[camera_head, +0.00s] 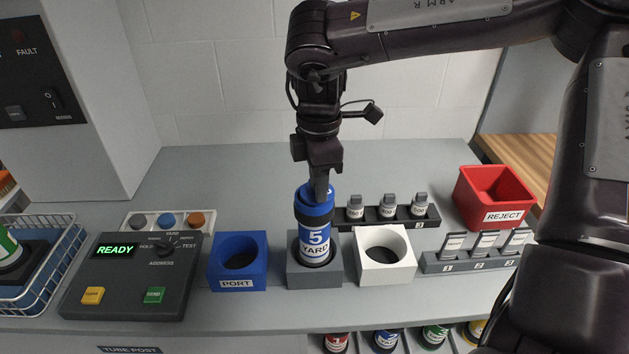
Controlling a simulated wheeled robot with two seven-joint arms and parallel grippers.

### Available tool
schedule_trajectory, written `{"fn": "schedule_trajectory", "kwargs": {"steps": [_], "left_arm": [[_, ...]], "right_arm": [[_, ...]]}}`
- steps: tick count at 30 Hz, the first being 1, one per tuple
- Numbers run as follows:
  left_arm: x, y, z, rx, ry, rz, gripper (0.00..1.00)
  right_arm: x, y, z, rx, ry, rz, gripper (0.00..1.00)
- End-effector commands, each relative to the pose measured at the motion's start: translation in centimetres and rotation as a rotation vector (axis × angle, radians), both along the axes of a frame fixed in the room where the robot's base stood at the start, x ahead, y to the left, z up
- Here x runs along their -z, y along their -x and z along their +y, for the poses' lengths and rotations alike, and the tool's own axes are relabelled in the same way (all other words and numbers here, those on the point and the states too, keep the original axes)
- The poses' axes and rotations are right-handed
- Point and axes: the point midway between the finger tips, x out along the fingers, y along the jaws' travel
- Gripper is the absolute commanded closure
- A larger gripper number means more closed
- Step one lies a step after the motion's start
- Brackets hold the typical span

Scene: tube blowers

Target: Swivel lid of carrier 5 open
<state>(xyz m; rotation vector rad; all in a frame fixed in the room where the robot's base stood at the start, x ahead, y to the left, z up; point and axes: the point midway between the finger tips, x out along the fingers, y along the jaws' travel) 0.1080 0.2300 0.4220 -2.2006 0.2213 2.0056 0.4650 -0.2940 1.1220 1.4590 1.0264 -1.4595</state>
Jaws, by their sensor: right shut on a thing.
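Carrier 5 (316,240) is a blue cylinder with a white label reading "5 YARD". It stands in the grey square holder (314,277) at the middle of the bench, leaning slightly. Its blue lid (312,195) is at the top, above a dark band. My right gripper (319,192) points down from above and is shut on the lid at the top of the carrier. The fingers partly cover the lid, so I cannot tell whether it is turned aside. My left gripper is not in view.
A blue PORT holder (238,262) stands left of the grey one, and a white holder (384,256) stands right. Behind is a rack (382,217) with small vials. A red REJECT bin (495,196) and a console (131,276) flank them.

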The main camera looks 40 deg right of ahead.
Motion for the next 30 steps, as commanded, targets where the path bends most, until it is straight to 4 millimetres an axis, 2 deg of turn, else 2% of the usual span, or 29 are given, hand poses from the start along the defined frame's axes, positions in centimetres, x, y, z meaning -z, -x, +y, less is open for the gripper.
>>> {"fn": "schedule_trajectory", "kwargs": {"steps": [16,30], "left_arm": [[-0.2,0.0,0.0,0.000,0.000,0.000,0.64],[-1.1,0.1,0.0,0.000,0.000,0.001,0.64]], "right_arm": [[-0.1,0.3,-2.4,-0.509,0.002,-0.001,0.96],[-0.2,-0.5,-4.4,-0.956,0.002,-0.001,0.96]]}}
